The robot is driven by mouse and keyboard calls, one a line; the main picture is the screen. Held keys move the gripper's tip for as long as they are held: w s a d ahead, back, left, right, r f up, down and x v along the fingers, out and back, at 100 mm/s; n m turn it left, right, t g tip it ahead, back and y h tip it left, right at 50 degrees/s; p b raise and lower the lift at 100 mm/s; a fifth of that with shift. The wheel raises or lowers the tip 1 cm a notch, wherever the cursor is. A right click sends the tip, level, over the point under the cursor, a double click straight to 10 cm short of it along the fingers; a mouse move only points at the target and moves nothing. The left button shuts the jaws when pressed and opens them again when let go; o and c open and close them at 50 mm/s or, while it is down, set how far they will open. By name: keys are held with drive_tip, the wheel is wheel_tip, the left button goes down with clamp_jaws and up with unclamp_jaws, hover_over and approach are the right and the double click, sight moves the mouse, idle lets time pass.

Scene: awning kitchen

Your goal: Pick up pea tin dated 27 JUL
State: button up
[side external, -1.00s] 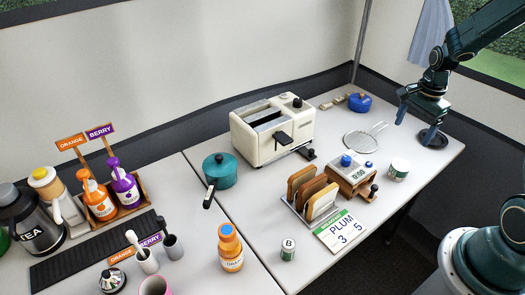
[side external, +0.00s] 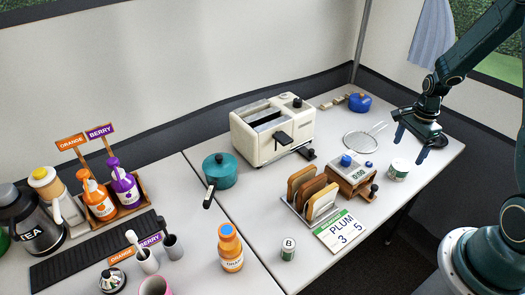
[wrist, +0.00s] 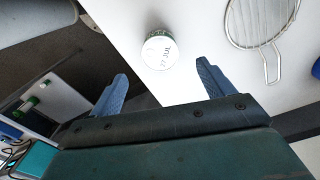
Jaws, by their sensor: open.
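The tin (side external: 398,169) is small, white and green, and stands upright near the right edge of the table in the side view. In the wrist view the tin (wrist: 160,50) shows its pale lid with "27 JUL" printed on it. My gripper (side external: 410,146) is above the table, over and slightly right of the tin in the side view. In the wrist view my gripper (wrist: 160,84) has its blue fingers spread wide. The tin lies beyond the fingertips, roughly centred between them, and is not touched.
A wire strainer (wrist: 258,20) lies beside the tin. A timer box (side external: 352,176), a toast rack (side external: 310,195) and a toaster (side external: 272,130) stand to its left. Another small tin marked B (side external: 288,249) is near the front edge. The table edge runs close to the 27 JUL tin.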

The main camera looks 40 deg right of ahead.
sight(401, 165)
drive_tip(key=shift+f, duration=1.9)
drive_tip(key=shift+f, duration=2.6)
drive_tip(key=c, duration=1.2)
drive_tip(key=shift+o, duration=0.2)
drive_tip(key=shift+r, duration=0.25)
wheel_tip(401, 165, up, 20)
drive_tip(key=shift+f, duration=0.2)
